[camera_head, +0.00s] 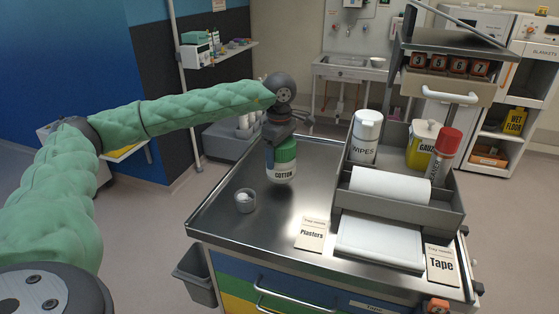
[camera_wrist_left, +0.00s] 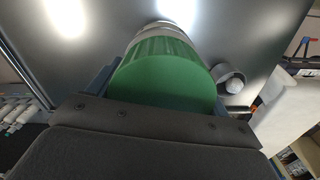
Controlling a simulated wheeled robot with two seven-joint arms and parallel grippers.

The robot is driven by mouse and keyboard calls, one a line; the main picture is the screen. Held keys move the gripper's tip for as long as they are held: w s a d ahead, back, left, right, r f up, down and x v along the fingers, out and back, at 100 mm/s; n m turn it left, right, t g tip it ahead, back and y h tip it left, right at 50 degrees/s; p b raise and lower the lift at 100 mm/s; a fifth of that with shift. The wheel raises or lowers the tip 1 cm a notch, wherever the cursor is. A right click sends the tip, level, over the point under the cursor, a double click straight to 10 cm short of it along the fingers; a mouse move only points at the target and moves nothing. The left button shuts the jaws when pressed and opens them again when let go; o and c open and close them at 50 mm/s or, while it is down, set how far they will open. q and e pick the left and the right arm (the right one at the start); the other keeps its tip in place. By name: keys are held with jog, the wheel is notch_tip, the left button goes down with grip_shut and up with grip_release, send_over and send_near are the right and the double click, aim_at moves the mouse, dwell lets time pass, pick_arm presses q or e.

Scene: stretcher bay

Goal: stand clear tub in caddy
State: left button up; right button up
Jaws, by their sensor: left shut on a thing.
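My left gripper (camera_head: 277,136) is shut on a tub with a green lid and a "COTTON" label (camera_head: 281,164), gripping it near the lid. The tub is upright over the left back part of the steel cart top; I cannot tell if its base touches. In the left wrist view the green lid (camera_wrist_left: 165,82) fills the middle, between the jaws (camera_wrist_left: 160,105). The grey caddy (camera_head: 398,209) stands to the right. It holds a wipes canister (camera_head: 365,137), a yellow gauze container (camera_head: 422,147), a red-capped can (camera_head: 443,158) and a white roll (camera_head: 389,186). My right gripper is out of view.
A small cup with white contents (camera_head: 245,201) stands on the cart top (camera_head: 270,222), left of the caddy. A "Plasters" card (camera_head: 311,235), a "Tape" card (camera_head: 440,265) and a white pad (camera_head: 380,244) lie in front. A raised drawer unit (camera_head: 448,83) stands behind the caddy.

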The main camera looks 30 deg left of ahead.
pick_arm(q)
notch_tip(320, 180, down, 3)
jog(key=shift+f+p, duration=0.15)
jog(key=shift+p, duration=0.45)
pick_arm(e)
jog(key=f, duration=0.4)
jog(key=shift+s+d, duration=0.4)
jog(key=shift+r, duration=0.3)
pick_arm(q)
jog(key=shift+f, duration=0.1)
jog(key=o, duration=1.2)
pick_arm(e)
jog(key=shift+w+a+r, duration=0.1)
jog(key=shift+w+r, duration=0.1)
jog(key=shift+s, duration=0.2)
